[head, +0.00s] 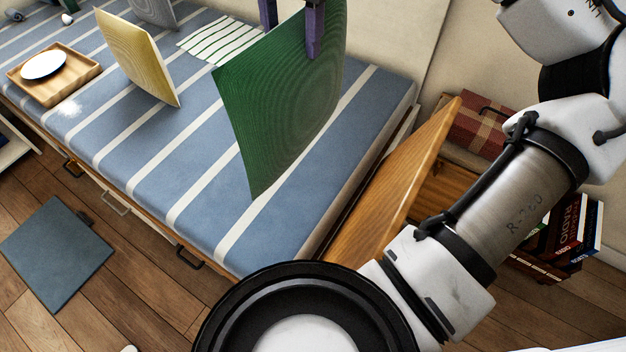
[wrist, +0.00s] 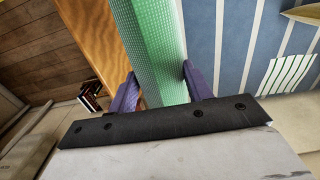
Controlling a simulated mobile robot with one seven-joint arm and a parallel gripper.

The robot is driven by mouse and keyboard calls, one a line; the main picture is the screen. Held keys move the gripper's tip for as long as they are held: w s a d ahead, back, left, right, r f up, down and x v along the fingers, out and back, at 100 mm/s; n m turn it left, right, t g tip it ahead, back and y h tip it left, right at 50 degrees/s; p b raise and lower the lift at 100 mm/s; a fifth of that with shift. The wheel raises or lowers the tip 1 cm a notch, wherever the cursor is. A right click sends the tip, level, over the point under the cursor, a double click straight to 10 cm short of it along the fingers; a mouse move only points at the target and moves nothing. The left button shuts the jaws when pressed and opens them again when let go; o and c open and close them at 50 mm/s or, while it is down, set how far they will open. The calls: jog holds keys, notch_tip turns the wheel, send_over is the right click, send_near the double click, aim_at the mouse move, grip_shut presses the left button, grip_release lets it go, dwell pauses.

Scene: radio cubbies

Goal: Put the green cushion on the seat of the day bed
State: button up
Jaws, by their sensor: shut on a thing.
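The green cushion (head: 283,100) hangs upright from my gripper (head: 292,40), whose purple fingers are shut on its upper edge. In the head view the cushion is in front of the right part of the day bed's blue and white striped seat (head: 200,190). Its lower corner overlaps the seat in the picture; I cannot tell whether it touches. In the wrist view the cushion (wrist: 150,50) runs between the two fingers (wrist: 158,95), with the striped seat to its right. The upper part of my gripper is cut off by the head view's top edge.
A yellow cushion (head: 140,58) stands on the seat, with a wooden tray (head: 85,75) holding a white dish to its left. A striped white cloth (head: 222,38) lies behind. A wooden panel (head: 395,180) rises at the bed's right end. A blue-grey mat (head: 57,252) lies on the floor.

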jog(key=shift+w+d, duration=0.15)
jog(key=shift+w, duration=0.05)
jog(key=shift+w+d+f, duration=0.1)
jog(key=shift+f, duration=0.1)
notch_tip(320, 180, down, 20)
jog(key=b, duration=0.4)
jog(key=shift+r, duration=0.15)
jog(key=o, duration=1.6)
jog(key=shift+c, duration=0.2)
jog(key=shift+r, duration=0.1)
notch_tip(320, 180, up, 12)
jog(key=shift+p, duration=1.2)
